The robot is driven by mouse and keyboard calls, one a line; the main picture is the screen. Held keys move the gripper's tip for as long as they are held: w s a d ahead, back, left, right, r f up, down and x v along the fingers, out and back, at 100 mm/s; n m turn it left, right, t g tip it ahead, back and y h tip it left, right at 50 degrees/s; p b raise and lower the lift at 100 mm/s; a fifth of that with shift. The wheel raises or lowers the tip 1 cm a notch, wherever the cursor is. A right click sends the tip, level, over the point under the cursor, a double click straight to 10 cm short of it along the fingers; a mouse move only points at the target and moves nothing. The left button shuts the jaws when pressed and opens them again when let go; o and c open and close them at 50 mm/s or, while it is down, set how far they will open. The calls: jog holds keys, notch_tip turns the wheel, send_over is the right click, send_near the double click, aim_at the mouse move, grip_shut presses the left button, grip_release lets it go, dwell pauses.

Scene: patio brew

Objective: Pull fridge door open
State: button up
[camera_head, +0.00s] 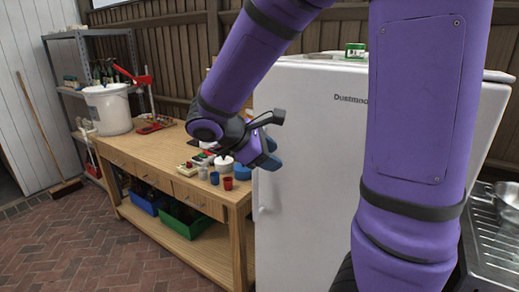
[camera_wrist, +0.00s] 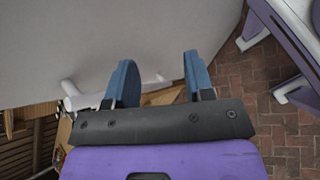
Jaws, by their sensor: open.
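The white fridge (camera_head: 310,170) stands upright at the centre of the head view, and its door looks shut. My gripper (camera_head: 266,152), with blue fingers, is at the left part of the fridge front, at about upper-middle height. In the wrist view my gripper (camera_wrist: 158,62) is open, its two fingers spread beside the white fridge surface (camera_wrist: 90,35). A white handle-like bar (camera_wrist: 76,101) shows by the left finger and partly passes behind it. I cannot tell whether the fingers touch it. Nothing is held.
A wooden workbench (camera_head: 178,180) with small cups (camera_head: 227,183) stands left of the fridge. A white bucket (camera_head: 108,108) and a metal shelf (camera_head: 62,75) are farther back. A metal sink unit (camera_head: 492,240) is at the right. Brick floor (camera_head: 85,240) lies clear before the bench.

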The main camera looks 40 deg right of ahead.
jog(key=w+a+f+n+t+h, duration=0.2)
jog(key=w+f+n+h, duration=0.15)
jog(key=w+n, duration=0.2)
jog(key=w+a+f+n+t+h, duration=0.2)
jog(key=w+n+h, duration=0.2)
jog(key=w, duration=0.2)
jog(key=w+d, duration=0.2)
jog(key=d, duration=0.9)
jog(key=shift+t, duration=0.3)
grip_shut()
